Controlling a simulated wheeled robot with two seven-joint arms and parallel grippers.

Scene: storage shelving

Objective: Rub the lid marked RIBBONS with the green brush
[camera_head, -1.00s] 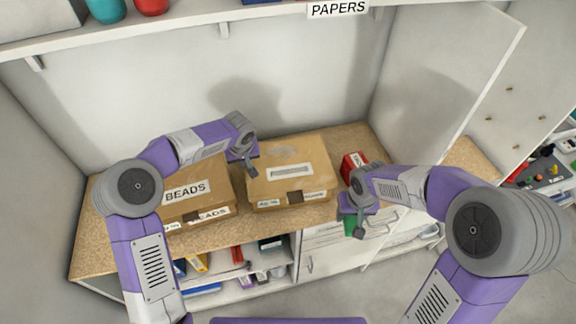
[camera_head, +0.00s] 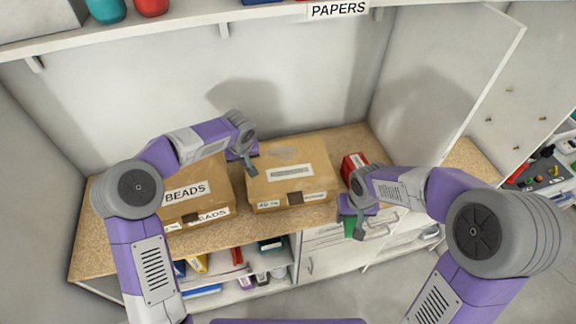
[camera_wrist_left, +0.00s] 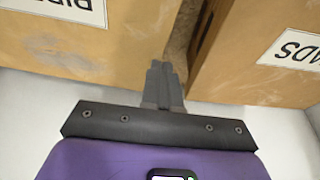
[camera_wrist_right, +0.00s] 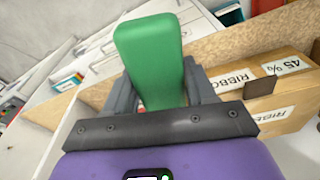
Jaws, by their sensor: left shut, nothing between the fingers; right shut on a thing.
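The cardboard box with the RIBBONS lid (camera_head: 312,165) stands mid-counter, with a greyish smudge on the lid towards the back. In the left wrist view, its lid (camera_wrist_left: 110,45) shows part of an upside-down label and a grey smudge. Its front label partly reads RIBBO in the right wrist view (camera_wrist_right: 232,80). My left gripper (camera_head: 253,168) is shut and empty, over the gap between this box and the BEADS box. My right gripper (camera_head: 359,233) is shut on the green brush (camera_wrist_right: 152,60), in front of the counter, right of the RIBBONS box and apart from it.
The BEADS box (camera_head: 208,172) stands left of the RIBBONS box. A red box (camera_head: 352,164) stands on the counter at right, near my right arm. A shelf marked PAPERS (camera_head: 230,20) runs overhead. An open white door (camera_head: 450,80) stands at right. Shelves below the counter hold several items.

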